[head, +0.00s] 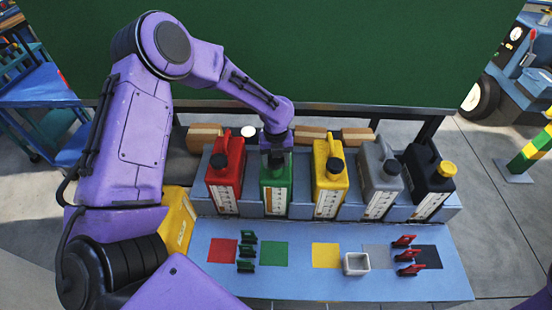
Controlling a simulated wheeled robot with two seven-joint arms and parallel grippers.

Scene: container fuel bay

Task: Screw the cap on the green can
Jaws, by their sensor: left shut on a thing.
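The green can (277,192) stands upright in the row of cans, between the red and yellow ones. My left gripper (276,152) reaches down over its top and is shut at the spout, where a cap would sit. The fingers and wrist hide most of the can's top and what they hold, so I cannot see how the cap sits on the spout. My right gripper is not in view.
The red can (226,178), yellow can (329,178), grey can (379,180) and navy can (427,182) stand close by in the row. The blue bench (300,283) in front has coloured squares, small green and red clips, and a small white box (356,264).

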